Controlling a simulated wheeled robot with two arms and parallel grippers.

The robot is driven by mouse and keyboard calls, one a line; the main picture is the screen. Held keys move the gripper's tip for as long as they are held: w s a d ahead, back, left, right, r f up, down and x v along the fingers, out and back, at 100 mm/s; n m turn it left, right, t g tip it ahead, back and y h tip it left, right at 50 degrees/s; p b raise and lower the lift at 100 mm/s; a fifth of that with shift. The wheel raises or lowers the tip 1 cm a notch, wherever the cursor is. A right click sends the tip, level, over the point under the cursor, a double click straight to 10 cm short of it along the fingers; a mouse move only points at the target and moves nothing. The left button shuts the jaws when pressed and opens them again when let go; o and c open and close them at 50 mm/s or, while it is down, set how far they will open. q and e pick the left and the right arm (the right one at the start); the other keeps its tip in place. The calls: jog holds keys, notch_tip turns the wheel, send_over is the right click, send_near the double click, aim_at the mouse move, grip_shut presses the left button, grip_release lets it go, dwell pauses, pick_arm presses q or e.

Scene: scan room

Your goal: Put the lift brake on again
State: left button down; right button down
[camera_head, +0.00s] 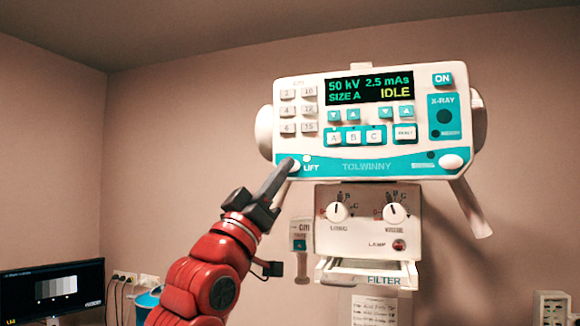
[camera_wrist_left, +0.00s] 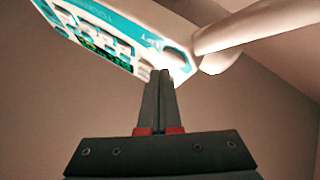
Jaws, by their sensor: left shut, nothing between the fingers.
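The X-ray head's control panel (camera_head: 350,140) faces me, with a teal band along its lower edge. The white LIFT button (camera_head: 295,165) sits at the panel's lower left, beside the word LIFT, with a small pale round lamp (camera_head: 307,158) above it. My left gripper (camera_head: 286,165) is shut and empty, its tips at the LIFT button and partly covering it. In the left wrist view the shut fingertips (camera_wrist_left: 161,74) overlap the panel's corner next to the button (camera_wrist_left: 178,60); I cannot tell whether they touch it. My right gripper is out of view.
The display (camera_head: 369,90) reads 50 kV, 2.5 mAs, SIZE A, IDLE. White handles extend below the panel, one at the right (camera_head: 470,208). Below is the collimator box (camera_head: 368,235) with two knobs. A monitor (camera_head: 52,290) stands at the lower left. Free air lies left of the panel.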

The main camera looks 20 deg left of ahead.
pick_arm(q)
jog(key=shift+w, duration=0.1)
jog(key=shift+w, duration=0.35)
jog(key=shift+w, duration=0.35)
dwell(0.8)
jog(key=shift+s, duration=0.85)
jog(key=s, duration=0.5)
jog(key=shift+w+a, duration=0.1)
dwell(0.8)
